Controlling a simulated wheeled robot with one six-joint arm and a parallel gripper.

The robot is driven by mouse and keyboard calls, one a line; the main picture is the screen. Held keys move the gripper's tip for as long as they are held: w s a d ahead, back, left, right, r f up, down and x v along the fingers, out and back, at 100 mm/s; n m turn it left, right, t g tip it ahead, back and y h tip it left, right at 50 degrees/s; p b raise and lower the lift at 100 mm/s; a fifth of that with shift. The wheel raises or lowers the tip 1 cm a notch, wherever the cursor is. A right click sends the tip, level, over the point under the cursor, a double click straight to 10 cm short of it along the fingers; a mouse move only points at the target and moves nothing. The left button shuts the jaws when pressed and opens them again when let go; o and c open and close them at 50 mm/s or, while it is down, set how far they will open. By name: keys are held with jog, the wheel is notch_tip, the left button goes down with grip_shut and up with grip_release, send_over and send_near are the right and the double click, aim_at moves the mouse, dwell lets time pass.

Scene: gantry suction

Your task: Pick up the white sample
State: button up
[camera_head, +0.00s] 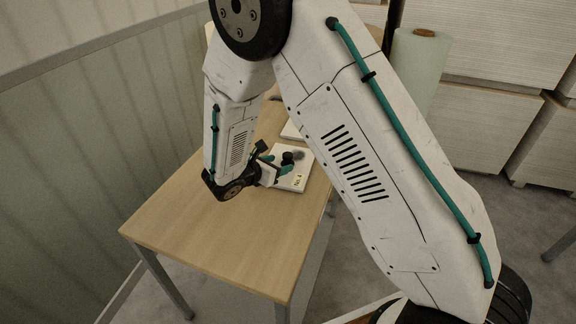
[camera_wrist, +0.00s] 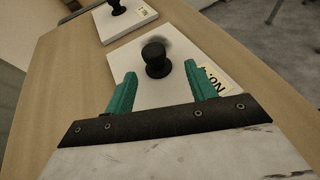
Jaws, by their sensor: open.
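A white square panel (camera_wrist: 125,68) with a black knob (camera_wrist: 155,58) on top lies on the wooden table in the wrist view. It carries a cream label (camera_wrist: 217,84) on its right side and a grey smudge behind the knob. The panel also shows in the head view (camera_head: 297,182), partly behind my gripper. A second white panel (camera_wrist: 128,27) with a black knob (camera_wrist: 117,7) and a label lies farther off. My gripper (camera_wrist: 158,82) is open and empty, its teal fingers apart on the near side of the first knob. I cannot tell its height above the panel.
The wooden table (camera_head: 200,225) is bare at its near end and left side. A grey-green wall (camera_head: 80,150) runs along the left. A pale green roll (camera_head: 418,65) and stacked white boards (camera_head: 490,120) stand at the back right.

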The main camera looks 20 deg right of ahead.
aim_at(284, 158)
jog(key=x, duration=0.6)
jog(key=shift+w+r, duration=0.3)
jog(key=shift+r, duration=0.05)
grip_shut()
